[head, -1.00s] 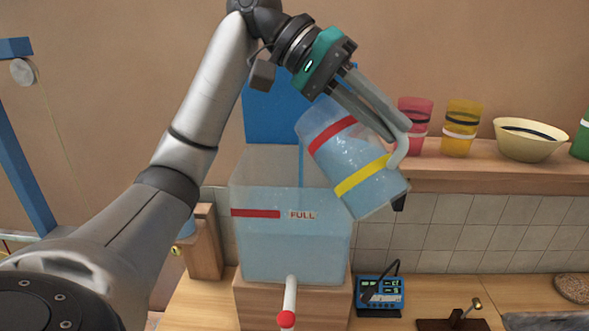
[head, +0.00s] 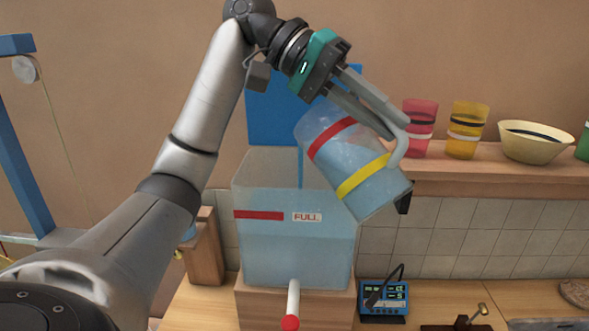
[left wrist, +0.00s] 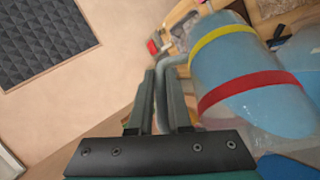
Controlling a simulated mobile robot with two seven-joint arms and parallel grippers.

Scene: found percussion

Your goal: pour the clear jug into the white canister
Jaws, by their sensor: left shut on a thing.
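The clear jug (head: 330,165), with a red and a yellow band, is tilted with its mouth to the upper left and holds bluish liquid. My left gripper (head: 399,130) is shut on its handle, which also shows between the fingers in the left wrist view (left wrist: 163,85). The translucent whitish canister (head: 260,172), with a red stripe and a FULL label, stands below and left of the jug. The jug's lip is above its open top. A thin blue stream runs from the lip into the canister, which holds pale blue liquid. My right gripper is not in view.
The canister stands on a wooden block (head: 262,305), its white spout with a red end (head: 292,300) facing front. A blue panel (head: 272,120) is behind it. A shelf (head: 480,172) at right holds cups and a bowl (head: 540,145). A blue meter (head: 383,300) sits at lower right.

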